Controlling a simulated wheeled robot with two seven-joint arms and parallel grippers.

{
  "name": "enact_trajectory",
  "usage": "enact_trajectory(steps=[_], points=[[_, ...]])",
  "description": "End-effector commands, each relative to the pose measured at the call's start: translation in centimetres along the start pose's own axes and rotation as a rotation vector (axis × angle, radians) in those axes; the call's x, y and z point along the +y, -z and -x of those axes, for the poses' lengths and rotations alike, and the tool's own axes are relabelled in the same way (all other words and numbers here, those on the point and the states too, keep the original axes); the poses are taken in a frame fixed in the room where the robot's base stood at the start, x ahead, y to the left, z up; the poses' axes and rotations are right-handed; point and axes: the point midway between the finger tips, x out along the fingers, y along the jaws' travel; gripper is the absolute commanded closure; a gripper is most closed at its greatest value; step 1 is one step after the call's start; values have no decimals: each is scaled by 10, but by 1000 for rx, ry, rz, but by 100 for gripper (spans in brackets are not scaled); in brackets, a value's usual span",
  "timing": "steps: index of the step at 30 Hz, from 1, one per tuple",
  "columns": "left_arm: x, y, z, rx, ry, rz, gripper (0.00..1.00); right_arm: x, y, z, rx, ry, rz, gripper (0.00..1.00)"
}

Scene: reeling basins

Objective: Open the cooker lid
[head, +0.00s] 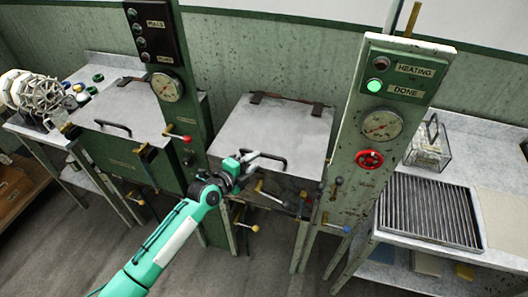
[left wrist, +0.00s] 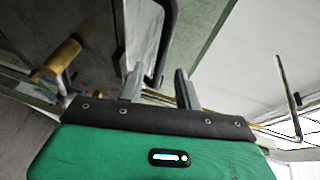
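The cooker lid (head: 270,128) is a flat grey metal plate at the centre of the head view. It lies closed, with hinges at its back edge and a black bar handle (head: 268,158) near its front edge. My left gripper (head: 249,157) is at the left end of this handle. In the left wrist view, its two fingers (left wrist: 158,88) are apart, and the black handle (left wrist: 170,35) shows in line with the gap between them. I cannot tell whether the fingers reach around it. My right gripper is not in view.
Right of the lid stands a green panel post with a lit green lamp (head: 375,86) by DONE, a gauge and a red valve wheel (head: 369,159). A second lidded basin (head: 125,115) stands left. Levers stick out below the lid's front. A slatted rack (head: 430,210) lies far right.

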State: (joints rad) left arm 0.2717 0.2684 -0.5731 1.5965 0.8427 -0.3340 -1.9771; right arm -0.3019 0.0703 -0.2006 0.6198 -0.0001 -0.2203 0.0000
Motion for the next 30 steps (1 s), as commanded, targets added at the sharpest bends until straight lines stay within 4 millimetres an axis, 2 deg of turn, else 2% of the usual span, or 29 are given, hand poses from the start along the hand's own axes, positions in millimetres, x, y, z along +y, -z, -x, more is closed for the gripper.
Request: enact_trajectory(steps=[6, 12, 24, 29, 30], points=[[-1, 0, -33, 0, 0, 1, 66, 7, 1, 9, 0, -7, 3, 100], [0, 0, -50, 1, 0, 1, 66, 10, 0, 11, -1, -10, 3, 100], [1, 0, -55, 0, -1, 0, 66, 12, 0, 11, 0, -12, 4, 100], [1, 0, -55, 0, -1, 0, 98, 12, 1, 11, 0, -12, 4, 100], [1, 0, -55, 0, -1, 0, 100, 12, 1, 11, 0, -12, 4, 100]])
